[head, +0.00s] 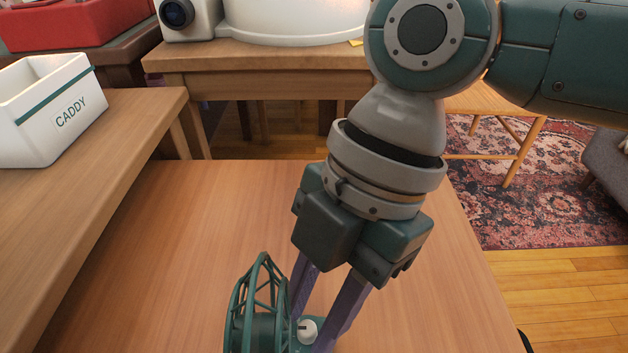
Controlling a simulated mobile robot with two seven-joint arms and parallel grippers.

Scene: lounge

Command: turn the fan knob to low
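A dark green fan (259,310) with a round cage stands at the near edge of the wooden table (180,245); its lower part is cut off by the picture's bottom edge. Its white knob (307,330) sits on the green base to the right of the cage. My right gripper (314,325) points down over the base with its two purple fingers apart, one on each side of the knob. I cannot tell whether the fingers touch the knob. The knob's setting marks cannot be read. My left gripper is not in view.
A white caddy (40,125) stands on a wooden bench (125,125) at the left. Behind, another table (260,58) holds a white round thing (295,18) and a projector-like box (190,18). The table around the fan is clear.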

